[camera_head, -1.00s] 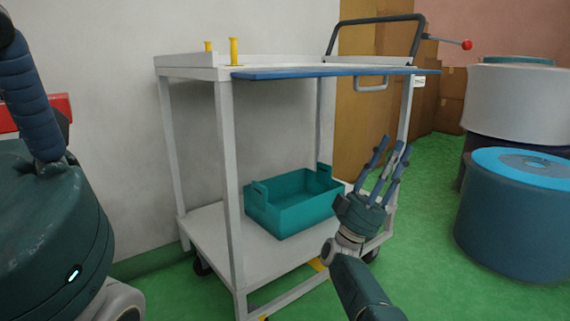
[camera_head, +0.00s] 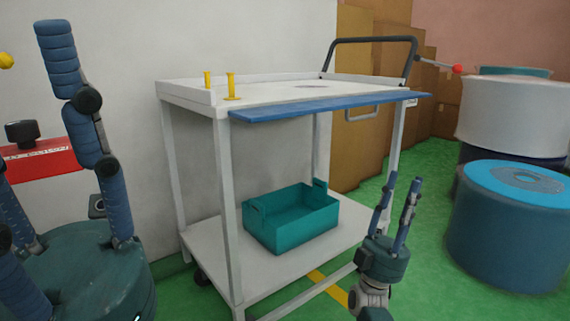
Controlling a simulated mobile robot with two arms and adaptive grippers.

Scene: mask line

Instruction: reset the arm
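My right gripper (camera_head: 398,208) shows at the lower right, in front of the cart's right side. Its blue fingers point up and stand apart, with nothing between them. My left gripper (camera_head: 75,150) is large and close at the left edge. Its blue segmented fingers point up and are spread, with nothing seen between them; part of it is cut off by the frame.
A white two-level cart (camera_head: 229,200) with a blue front edge stands in the middle. A teal crate (camera_head: 295,225) sits on its lower shelf. Blue and white rolls (camera_head: 507,245) stand at right. A red box (camera_head: 42,165) is behind my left gripper. Green floor is clear between cart and rolls.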

